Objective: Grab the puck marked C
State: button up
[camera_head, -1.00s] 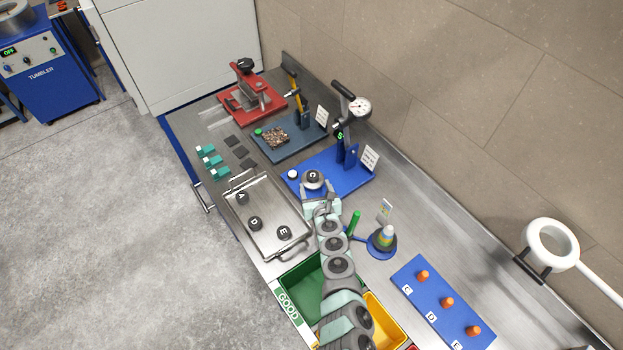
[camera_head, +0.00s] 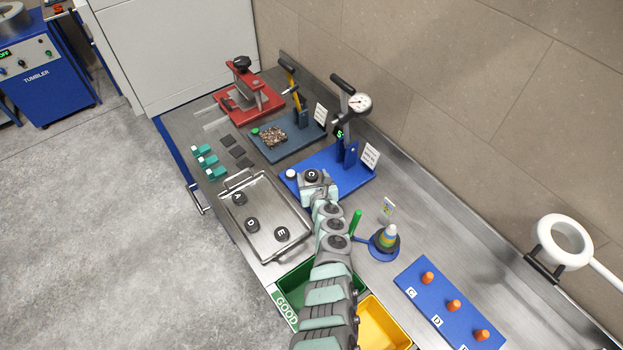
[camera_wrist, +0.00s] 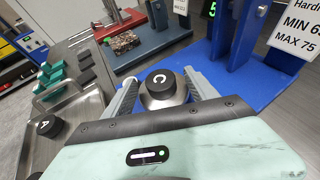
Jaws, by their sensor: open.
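The puck marked C (camera_head: 312,176) is black with a white letter and sits on a rounded metal seat on the blue base (camera_head: 352,181) of the gauge stand. In the wrist view the puck (camera_wrist: 160,80) lies between the two grey fingers of my gripper (camera_wrist: 163,92). The fingers are apart, one on each side of the puck and its seat, with a visible gap at the right. In the head view my gripper (camera_head: 316,186) is at the puck, its fingers partly hidden by my own wrist.
A metal tray (camera_head: 262,247) with pucks A, D and E lies to the left. The dial gauge (camera_head: 359,103) on its post stands behind the puck. A white button (camera_head: 291,174) sits beside the seat.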

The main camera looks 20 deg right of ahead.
jog(key=shift+w, duration=0.2)
grip_shut()
dwell(0.6)
jog(key=shift+r, duration=0.1)
